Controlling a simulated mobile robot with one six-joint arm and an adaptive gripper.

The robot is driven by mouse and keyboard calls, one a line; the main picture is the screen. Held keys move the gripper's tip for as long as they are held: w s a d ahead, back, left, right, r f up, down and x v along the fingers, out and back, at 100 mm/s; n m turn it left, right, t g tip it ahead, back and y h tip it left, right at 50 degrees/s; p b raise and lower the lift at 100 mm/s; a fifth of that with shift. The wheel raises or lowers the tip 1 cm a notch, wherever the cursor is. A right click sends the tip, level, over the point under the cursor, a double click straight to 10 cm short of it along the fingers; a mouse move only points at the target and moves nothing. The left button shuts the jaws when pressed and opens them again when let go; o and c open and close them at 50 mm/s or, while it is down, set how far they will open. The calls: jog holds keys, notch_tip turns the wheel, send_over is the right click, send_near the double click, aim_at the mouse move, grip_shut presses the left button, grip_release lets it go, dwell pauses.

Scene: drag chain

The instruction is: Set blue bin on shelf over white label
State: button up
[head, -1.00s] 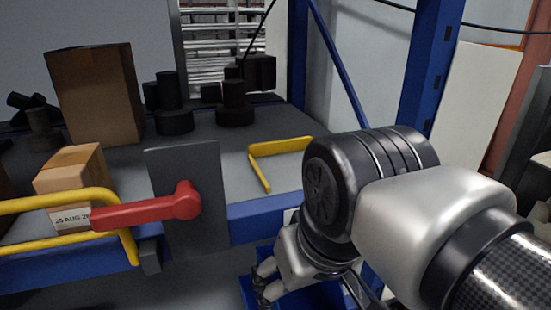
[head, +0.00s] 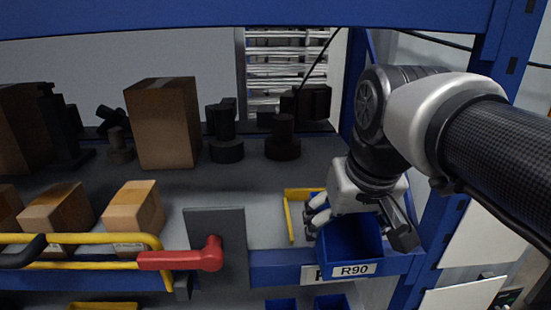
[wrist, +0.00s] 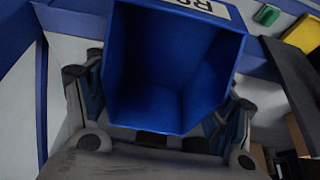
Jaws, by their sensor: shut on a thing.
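The blue bin (head: 351,247) is empty and carries a white R90 tag on its front. My gripper (head: 362,215) is shut on the bin, with fingers at both sides of it. The wrist view shows the bin (wrist: 172,70) between the two fingers (wrist: 165,130). In the head view the bin is at the front edge of the blue-edged shelf (head: 268,263), near its right end. A white label (head: 311,274) on the shelf's edge is partly covered by the bin. I cannot tell whether the bin touches the shelf.
A yellow bracket (head: 291,215) lies on the shelf just left of the bin. A grey plate (head: 215,240) with a red handle (head: 190,258) stands further left. A blue upright (head: 455,200) is close on the right. Boxes and dark parts stand behind and left.

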jog(key=w+p, duration=0.1)
jog(key=w, duration=0.5)
jog(key=shift+w, duration=0.3)
jog(key=shift+w+f+p, duration=0.15)
jog(key=shift+f+p, duration=0.25)
jog(key=shift+f, duration=1.35)
jog(key=shift+f, duration=0.15)
jog(key=o, duration=1.1)
